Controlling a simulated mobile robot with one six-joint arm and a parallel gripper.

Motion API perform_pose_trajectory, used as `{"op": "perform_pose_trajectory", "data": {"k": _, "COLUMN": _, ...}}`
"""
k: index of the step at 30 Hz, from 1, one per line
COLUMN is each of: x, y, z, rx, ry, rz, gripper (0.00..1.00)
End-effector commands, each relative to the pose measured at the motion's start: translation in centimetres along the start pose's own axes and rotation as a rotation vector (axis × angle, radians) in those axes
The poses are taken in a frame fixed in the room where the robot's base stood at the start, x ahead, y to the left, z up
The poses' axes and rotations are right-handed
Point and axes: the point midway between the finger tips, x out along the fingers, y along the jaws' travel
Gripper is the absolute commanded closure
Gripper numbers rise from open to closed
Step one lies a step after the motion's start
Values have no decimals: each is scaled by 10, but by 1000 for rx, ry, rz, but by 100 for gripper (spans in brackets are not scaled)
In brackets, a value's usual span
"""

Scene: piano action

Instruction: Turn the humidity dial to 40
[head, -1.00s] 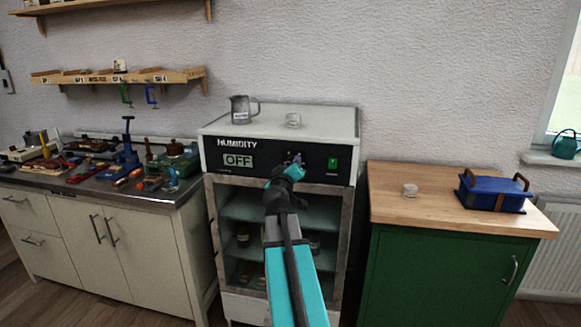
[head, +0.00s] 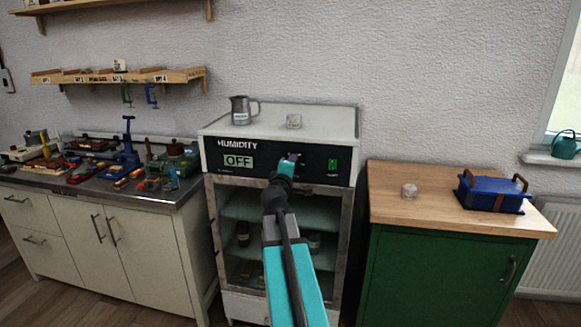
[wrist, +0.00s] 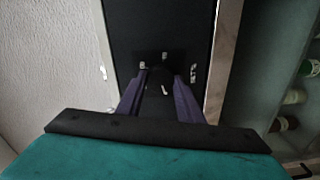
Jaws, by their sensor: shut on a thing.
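The white humidity cabinet (head: 335,122) has a black front panel with the word HUMIDITY and a display (head: 239,161) that reads OFF. The dark dial (wrist: 160,77) shows in the wrist view between my two fingers, with small white marks around it on the panel. My gripper (head: 291,160) is at the panel, right of the display, and is shut on the dial. In the head view my gripper hides most of the dial. I cannot read the number it points to.
A green-lit switch (head: 333,164) is right of the dial. A metal jug (head: 241,110) and a glass jar (head: 293,121) stand on the cabinet top. The cabinet's glass door (head: 325,215) is below the panel. A wooden-topped green cupboard (head: 445,270) stands to the right.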

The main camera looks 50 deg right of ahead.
Motion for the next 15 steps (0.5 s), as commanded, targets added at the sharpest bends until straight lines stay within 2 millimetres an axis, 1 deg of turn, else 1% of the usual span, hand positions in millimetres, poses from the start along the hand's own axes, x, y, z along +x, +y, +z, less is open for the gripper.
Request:
{"op": "perform_pose_trajectory", "data": {"k": 1, "x": 2, "y": 4, "z": 3, "rx": -10, "ry": -6, "rz": 5, "gripper": 89}}
{"op": "perform_pose_trajectory", "data": {"k": 12, "x": 2, "y": 4, "z": 3, "rx": -14, "ry": -6, "rz": 5, "gripper": 89}}
{"op": "perform_pose_trajectory", "data": {"k": 13, "x": 2, "y": 4, "z": 3, "rx": -14, "ry": -6, "rz": 5, "gripper": 62}}
{"op": "perform_pose_trajectory", "data": {"k": 15, "x": 1, "y": 3, "z": 2, "rx": -13, "ry": -5, "rz": 4, "gripper": 50}}
